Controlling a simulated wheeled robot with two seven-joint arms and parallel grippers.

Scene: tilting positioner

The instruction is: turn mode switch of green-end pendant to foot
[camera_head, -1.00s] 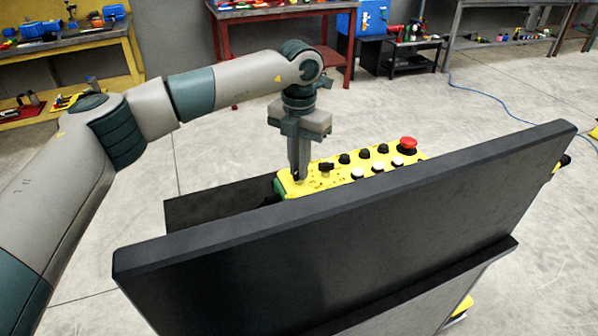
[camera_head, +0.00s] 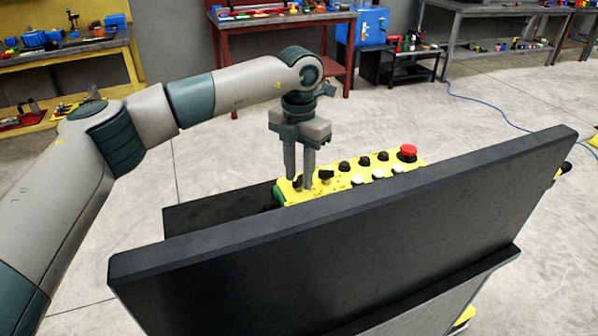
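The yellow pendant (camera_head: 338,185) lies behind the dark upright panel, with its green end (camera_head: 279,196) at the left. A small black switch (camera_head: 298,183) sits near the green end. My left gripper (camera_head: 299,184) points down over that end with its two fingers apart, one on each side of the small black switch. I cannot tell whether the fingers touch it. The switch's setting and its labels are too small to read. My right gripper is not in view.
Several black and white buttons and a red mushroom button (camera_head: 408,152) run along the pendant to the right. The dark panel (camera_head: 340,230) stands in front and hides the pendant's near side. Workbenches stand at the back, with open floor between.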

